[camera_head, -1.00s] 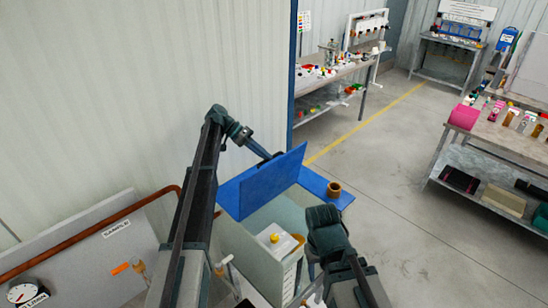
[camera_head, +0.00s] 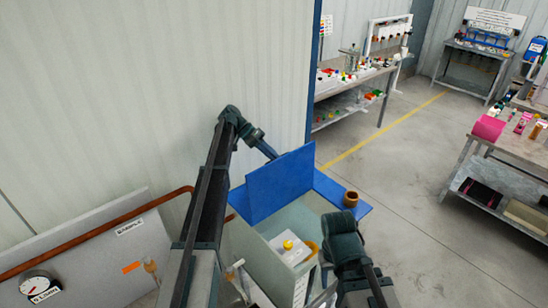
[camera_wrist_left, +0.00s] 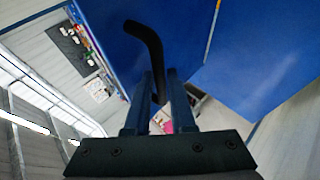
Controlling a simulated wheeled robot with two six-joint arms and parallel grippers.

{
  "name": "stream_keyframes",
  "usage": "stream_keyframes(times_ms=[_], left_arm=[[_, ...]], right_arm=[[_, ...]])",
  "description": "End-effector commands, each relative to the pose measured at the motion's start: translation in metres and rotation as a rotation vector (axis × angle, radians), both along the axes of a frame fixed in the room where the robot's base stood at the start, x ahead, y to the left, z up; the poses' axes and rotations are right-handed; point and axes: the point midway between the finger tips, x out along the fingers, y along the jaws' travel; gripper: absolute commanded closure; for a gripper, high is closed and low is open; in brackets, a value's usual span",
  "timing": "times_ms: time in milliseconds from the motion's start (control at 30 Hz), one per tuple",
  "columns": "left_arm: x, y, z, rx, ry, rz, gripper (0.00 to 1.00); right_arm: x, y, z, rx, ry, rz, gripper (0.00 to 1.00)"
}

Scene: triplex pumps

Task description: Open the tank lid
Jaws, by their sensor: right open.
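The tank (camera_head: 308,225) is a pale box with an open top. Its blue lid (camera_head: 280,185) stands raised, nearly upright. My left arm reaches over from the left, and its gripper is hidden behind the lid in the head view. In the left wrist view, my left gripper (camera_wrist_left: 161,78) has its two fingers on either side of the bent black lid handle (camera_wrist_left: 150,42), beside the blue lid (camera_wrist_left: 135,15). My right gripper (camera_head: 341,224) is open and empty, to the right of the tank, not touching the lid.
A flat blue part (camera_head: 330,188) at the tank's back right carries a brown cup-like piece (camera_head: 350,199). A white block with a yellow cap (camera_head: 289,246) shows inside the tank. A brown pipe (camera_head: 100,231) and a gauge (camera_head: 38,285) are at left. The floor to the right is clear.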

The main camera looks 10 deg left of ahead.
Motion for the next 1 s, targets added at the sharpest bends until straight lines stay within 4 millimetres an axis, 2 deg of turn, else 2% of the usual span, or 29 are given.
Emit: stream_keyframes(times_ms=[33, 100, 133, 567, 767, 900, 933, 1000], left_arm=[[0.000, 0.000, 0.000, -0.001, 0.000, 0.000, 0.67], [0.000, 0.000, 0.000, -0.002, -0.001, 0.000, 0.54], [0.000, 0.000, 0.000, -0.002, -0.001, 0.000, 0.53], [0.000, 0.000, 0.006, -0.005, -0.001, 0.001, 0.53], [0.000, 0.000, 0.024, -0.005, -0.001, 0.001, 0.53], [0.000, 0.000, 0.043, -0.005, -0.001, 0.001, 0.53], [-0.005, -0.002, 0.044, -0.004, -0.001, 0.000, 0.53], [-0.027, -0.007, 0.039, -0.004, -0.001, 0.000, 0.53]], right_arm=[[0.000, 0.000, -0.001, 0.000, 0.000, 0.000, 0.50], [0.000, 0.000, 0.000, 0.000, 0.000, 0.000, 0.50], [0.000, 0.000, 0.000, 0.000, 0.000, 0.000, 0.50], [0.000, 0.000, 0.006, 0.000, 0.000, -0.002, 0.50], [0.000, 0.000, 0.023, 0.000, 0.000, -0.010, 0.50], [0.000, 0.000, 0.042, 0.001, -0.001, -0.021, 0.50], [0.000, 0.000, 0.043, 0.001, -0.001, -0.024, 0.50], [0.000, 0.000, 0.039, 0.001, -0.001, -0.024, 0.50]])
